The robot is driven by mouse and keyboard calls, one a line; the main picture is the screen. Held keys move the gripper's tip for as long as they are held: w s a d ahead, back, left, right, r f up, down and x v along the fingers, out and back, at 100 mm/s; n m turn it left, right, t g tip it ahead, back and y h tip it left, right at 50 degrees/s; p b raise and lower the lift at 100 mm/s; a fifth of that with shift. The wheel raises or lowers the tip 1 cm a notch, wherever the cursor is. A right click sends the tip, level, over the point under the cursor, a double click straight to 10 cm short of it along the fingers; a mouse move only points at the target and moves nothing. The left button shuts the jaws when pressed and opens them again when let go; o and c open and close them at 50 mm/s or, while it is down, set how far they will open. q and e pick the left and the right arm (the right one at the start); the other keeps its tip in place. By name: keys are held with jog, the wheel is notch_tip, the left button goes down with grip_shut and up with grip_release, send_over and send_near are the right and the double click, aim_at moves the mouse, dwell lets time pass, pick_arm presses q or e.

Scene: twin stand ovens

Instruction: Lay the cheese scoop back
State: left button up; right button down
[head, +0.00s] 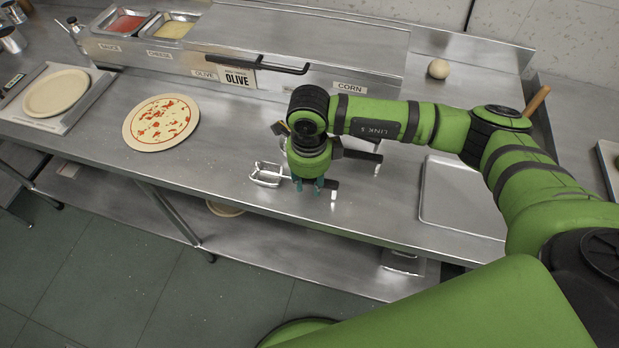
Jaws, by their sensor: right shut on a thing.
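My right gripper (318,186) points down over the middle of the steel counter, near its front edge. It is shut on the cheese scoop, whose shiny metal end (265,175) sticks out to the left. The fingers partly hide the rest of it. The cheese bin (174,28), with pale yellow filling, is at the back left beside the red sauce bin (124,22). The gripper is well to the right of it and nearer me. My left gripper is out of view.
A pizza base with red sauce (161,121) lies left of my gripper. A plain base (57,92) lies on a tray at the far left. A flat metal sheet (455,200) lies right of the gripper.

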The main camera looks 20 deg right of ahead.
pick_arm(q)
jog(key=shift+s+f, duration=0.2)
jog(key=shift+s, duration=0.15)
pick_arm(e)
jog(key=shift+f, duration=0.1)
pick_arm(q)
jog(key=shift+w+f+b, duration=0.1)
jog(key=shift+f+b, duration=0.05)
jog(key=shift+b, duration=0.2)
pick_arm(e)
jog(key=shift+f, duration=0.15)
jog(key=shift+f, duration=0.15)
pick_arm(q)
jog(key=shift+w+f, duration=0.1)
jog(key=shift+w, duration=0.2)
pick_arm(e)
jog(key=c, duration=0.8)
grip_release()
jog(key=shift+c, duration=0.2)
notch_tip(320, 180, up, 12)
